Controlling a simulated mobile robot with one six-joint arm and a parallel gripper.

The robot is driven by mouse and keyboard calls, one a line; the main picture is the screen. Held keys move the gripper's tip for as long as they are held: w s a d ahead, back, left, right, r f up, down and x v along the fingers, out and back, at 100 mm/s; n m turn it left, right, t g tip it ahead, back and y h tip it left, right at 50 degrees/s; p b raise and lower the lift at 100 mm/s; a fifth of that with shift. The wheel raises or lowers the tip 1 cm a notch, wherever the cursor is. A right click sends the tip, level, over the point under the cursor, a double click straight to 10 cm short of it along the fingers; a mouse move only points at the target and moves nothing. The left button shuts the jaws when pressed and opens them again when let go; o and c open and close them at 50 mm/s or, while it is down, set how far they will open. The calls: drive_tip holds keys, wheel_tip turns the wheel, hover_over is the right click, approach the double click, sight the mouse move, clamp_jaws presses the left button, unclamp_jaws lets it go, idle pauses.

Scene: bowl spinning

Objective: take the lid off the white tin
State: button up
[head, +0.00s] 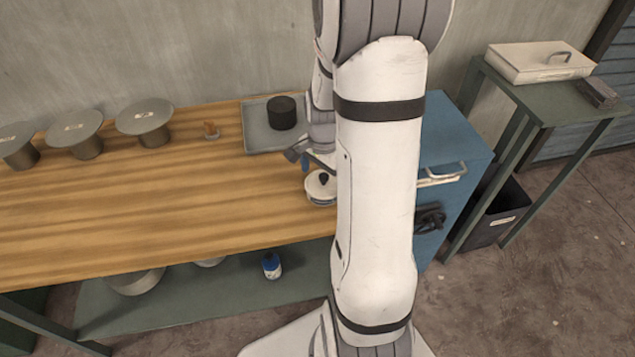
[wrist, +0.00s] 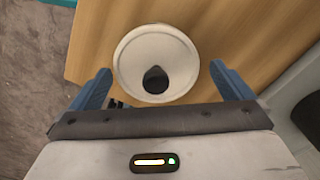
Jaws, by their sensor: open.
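The white tin (head: 319,197) stands on the wooden workbench, just left of my white arm in the head view. Its round pale lid (wrist: 143,62) with a dark knob (wrist: 155,80) shows from above in the wrist view. My gripper (wrist: 162,82) is open, its two blue fingers apart on either side of the lid's near part, with the knob between them. In the head view my gripper (head: 305,162) is just above the tin, partly hidden by my arm. I cannot tell whether the fingers touch the lid.
A grey tray (head: 257,139) with a black cylinder (head: 282,113) lies behind the tin. Several flat-topped metal stands (head: 145,117) line the bench's back edge. The bench (head: 150,205) left of the tin is clear.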

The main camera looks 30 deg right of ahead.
drive_tip(key=shift+c, duration=0.3)
drive_tip(key=c, duration=0.7)
